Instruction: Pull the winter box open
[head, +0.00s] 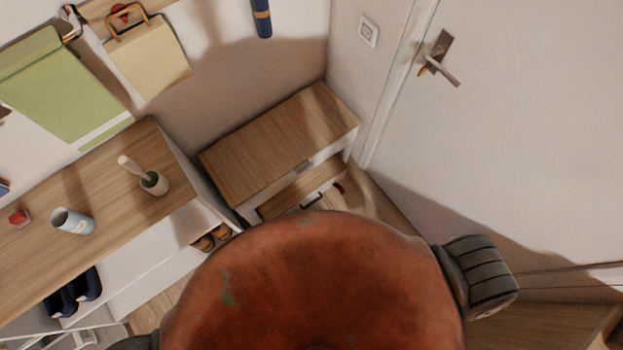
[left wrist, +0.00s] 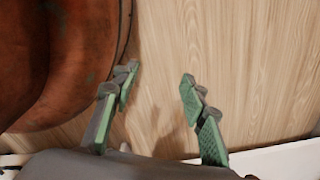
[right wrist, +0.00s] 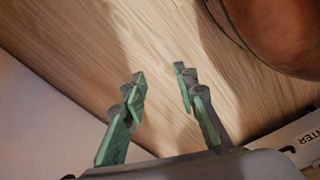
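In the right wrist view a white front (right wrist: 308,127) at the lower right carries dark lettering, of which "NTER" shows; it appears to be the winter box. The rest of it is cut off or hidden. My right gripper (right wrist: 160,85) is open and empty, its fingertips over bare wood, to the left of the lettered front and apart from it. My left gripper (left wrist: 157,75) is open and empty over light wood, with a white edge at the lower right. Neither gripper shows in the head view, and I cannot make out the lettering there.
A low wood-topped cabinet (head: 275,145) stands in the corner beside the door (head: 540,120). A dark handle (head: 312,200) shows below its top. My reddish body hides the lower middle.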

